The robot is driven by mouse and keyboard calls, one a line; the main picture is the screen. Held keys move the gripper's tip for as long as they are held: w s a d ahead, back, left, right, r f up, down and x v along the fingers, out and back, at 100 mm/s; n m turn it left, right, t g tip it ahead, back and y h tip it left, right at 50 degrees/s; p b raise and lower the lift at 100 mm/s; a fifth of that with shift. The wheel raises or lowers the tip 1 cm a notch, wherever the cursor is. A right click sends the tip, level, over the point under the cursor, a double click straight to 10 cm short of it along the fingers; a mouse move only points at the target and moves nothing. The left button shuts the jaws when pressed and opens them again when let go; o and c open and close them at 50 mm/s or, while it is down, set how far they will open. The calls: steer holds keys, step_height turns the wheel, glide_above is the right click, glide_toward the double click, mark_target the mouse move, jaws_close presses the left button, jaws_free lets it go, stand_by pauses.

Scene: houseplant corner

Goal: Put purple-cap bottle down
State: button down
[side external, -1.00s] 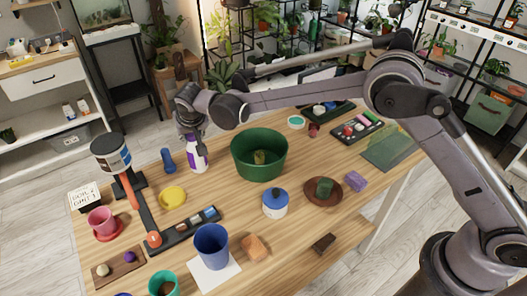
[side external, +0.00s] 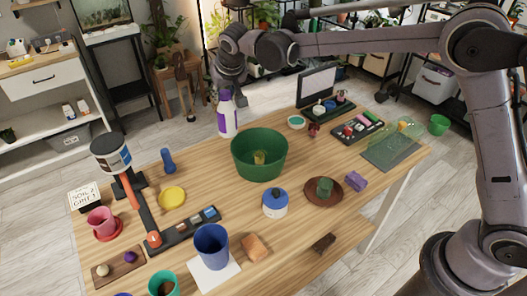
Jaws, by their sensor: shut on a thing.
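The purple-cap bottle (side external: 227,119) is white with a purple patch on its side and stands upright in my grip. My gripper (side external: 227,92) is shut around its top, and the fingers hide the cap. The bottle is near the back edge of the wooden table (side external: 206,180), behind and left of the big green pot (side external: 259,158). I cannot tell whether its base touches the table.
A blue dumbbell-shaped thing (side external: 168,160) and a yellow dish (side external: 172,197) are to the left. Right of the bottle are a small teal-topped pot (side external: 296,122) and a dark tray (side external: 358,127). The table between bottle and blue thing is clear.

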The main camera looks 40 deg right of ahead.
steer(key=d+r+m+h, duration=0.1)
steer(key=d+m+h, duration=0.15)
steer(key=d, duration=2.65)
steer(key=w+a+f, duration=0.5)
steer(key=a+f, duration=0.4)
steer(key=f, duration=0.2)
steer(key=shift+w+a+m+g+y, duration=0.2)
steer(key=shift+w+m+g+y, duration=0.15)
steer(key=shift+w+m, duration=0.1)
steer(key=shift+f, duration=0.1)
steer(key=c, duration=1)
jaws_free()
steer(key=shift+s, duration=0.1)
